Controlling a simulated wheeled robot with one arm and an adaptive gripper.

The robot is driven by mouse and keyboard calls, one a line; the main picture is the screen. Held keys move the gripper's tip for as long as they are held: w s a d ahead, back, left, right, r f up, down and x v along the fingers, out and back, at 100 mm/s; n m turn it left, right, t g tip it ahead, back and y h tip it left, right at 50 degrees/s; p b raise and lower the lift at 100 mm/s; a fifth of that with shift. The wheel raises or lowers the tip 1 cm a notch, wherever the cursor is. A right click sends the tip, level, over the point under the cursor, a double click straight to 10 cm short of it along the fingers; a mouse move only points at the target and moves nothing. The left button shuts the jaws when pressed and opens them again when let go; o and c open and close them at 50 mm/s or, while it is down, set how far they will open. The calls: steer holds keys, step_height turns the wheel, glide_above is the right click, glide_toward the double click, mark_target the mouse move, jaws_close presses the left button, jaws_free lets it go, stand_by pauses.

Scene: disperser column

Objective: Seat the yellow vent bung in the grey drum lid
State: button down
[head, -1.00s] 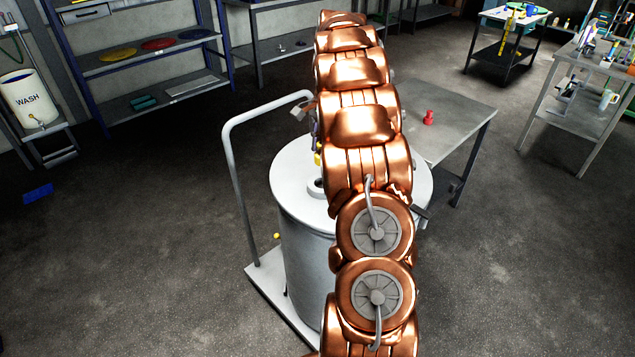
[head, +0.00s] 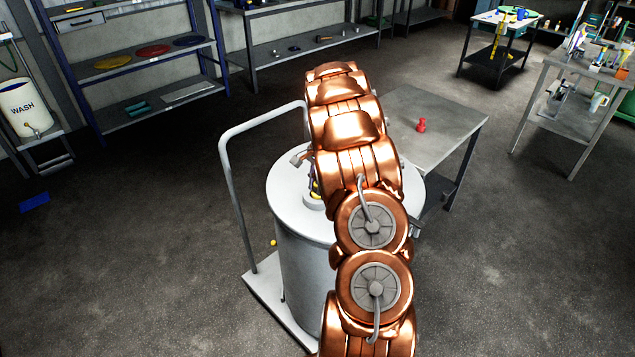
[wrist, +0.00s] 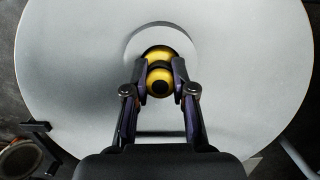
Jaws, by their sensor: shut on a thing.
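The yellow vent bung (wrist: 161,72) is held between the two dark fingers of my gripper (wrist: 160,82), which is shut on it. The grey drum lid (wrist: 245,75) fills most of the wrist view, with a raised round collar (wrist: 135,46) on it. In the wrist view the bung overlaps the collar. In the head view the bung (head: 315,190) shows as a small yellow patch at the collar (head: 313,203), mostly behind my gripper and arm. The collar's hole is hidden, and I cannot tell how deep the bung sits.
The drum (head: 303,265) stands on a trolley with a grey tube handle (head: 232,190). A small yellow thing (head: 274,242) shows left of the drum. Behind right, a grey table (head: 450,125) bears a red piece (head: 421,125). Open floor lies left and right.

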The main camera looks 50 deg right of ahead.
steer(key=c, duration=1)
jaws_free()
steer(key=shift+o, duration=0.2)
steer(key=shift+r, duration=0.1)
step_height(320, 180, up, 11)
steer(key=d+b, duration=0.2)
steer(key=b, duration=0.3)
steer(key=s+a+r+n, duration=0.2)
steer(key=a+r+n, duration=0.2)
steer(key=a, duration=0.8)
steer(key=s+a+r+n+g, duration=0.1)
steer(key=s+a+n, duration=0.4)
steer(key=a, duration=0.8)
steer(key=s+a+f+n, duration=0.2)
steer(key=s+a+n, duration=0.1)
steer(key=s, duration=0.4)
steer(key=s+a+f+n+h, duration=0.1)
steer(key=s+a+f+n, duration=0.1)
steer(key=s+a, duration=0.4)
steer(key=s+a+f+n, duration=0.2)
steer(key=s+a+n, duration=0.2)
steer(key=s, duration=0.6)
steer(key=shift+a+g+h, duration=0.4)
steer(key=shift+a, duration=0.25)
